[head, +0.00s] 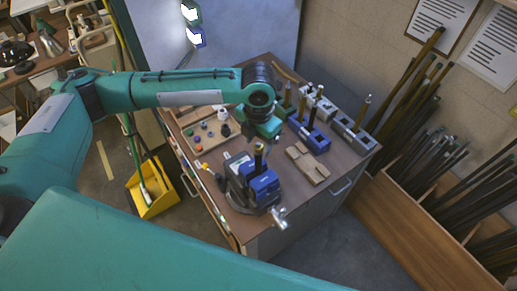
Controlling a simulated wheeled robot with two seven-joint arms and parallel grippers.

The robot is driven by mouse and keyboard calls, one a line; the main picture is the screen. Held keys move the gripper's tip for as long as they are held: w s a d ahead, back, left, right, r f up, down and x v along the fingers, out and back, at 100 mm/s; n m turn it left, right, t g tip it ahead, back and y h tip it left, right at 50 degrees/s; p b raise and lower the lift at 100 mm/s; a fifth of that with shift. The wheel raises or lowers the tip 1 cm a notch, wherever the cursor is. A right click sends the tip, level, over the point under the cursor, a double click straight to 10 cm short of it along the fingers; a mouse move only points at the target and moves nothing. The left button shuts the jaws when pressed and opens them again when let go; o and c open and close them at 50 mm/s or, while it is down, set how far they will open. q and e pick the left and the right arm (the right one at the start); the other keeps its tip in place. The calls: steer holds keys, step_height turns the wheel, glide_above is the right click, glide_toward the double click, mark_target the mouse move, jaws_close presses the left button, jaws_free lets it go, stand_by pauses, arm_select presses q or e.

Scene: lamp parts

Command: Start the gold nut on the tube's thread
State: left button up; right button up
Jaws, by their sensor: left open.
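A blue and grey vise (262,186) stands at the front of the workbench. A short dark tube with a yellowish top (259,158) stands upright in it. My left gripper (264,143) hangs over the vise, pointing down, with its open fingers close to the tube's top. Its fingers are small and partly hidden by the wrist, so I cannot tell whether they touch the tube. I cannot make out the gold nut separately; the yellowish top may be the nut or part of the tube. My right gripper is out of view.
A tray of small coloured parts (203,140) lies left of the vise on the bench (336,190). A wooden block (307,164) lies right of it. Blue and grey holders with upright rods (312,137) stand behind. A yellow bin (155,195) stands on the floor.

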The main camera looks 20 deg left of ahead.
arm_select(q)
step_height(320, 180, up, 12)
steer(key=f+b, duration=0.1)
steer(key=b, duration=0.3)
steer(key=s+d+f+n+t+h, duration=0.1)
steer(key=s+d+f+n+h, duration=0.25)
steer(key=f+n, duration=0.5)
steer(key=s+d+f+n+t+h, duration=0.2)
steer(key=s+d+f+n, duration=0.25)
steer(key=f+n, duration=0.35)
steer(key=s+a+f+n+y, duration=0.3)
steer(key=s+a+f+n, duration=0.2)
steer(key=s+a+n, duration=0.45)
steer(key=s+a+f+n+y, duration=0.2)
steer(key=s+a+f+n, duration=0.4)
steer(key=n, duration=0.7)
step_height(320, 180, down, 35)
steer(key=b, duration=0.3)
steer(key=s+a+f+g+b, duration=0.2)
steer(key=s+a+f+b, duration=0.1)
steer(key=s+f, duration=1.5)
step_height(320, 180, down, 4)
steer(key=shift+s+a+r+m, duration=0.25)
steer(key=shift+s+a+m, duration=0.1)
steer(key=shift+a, duration=0.25)
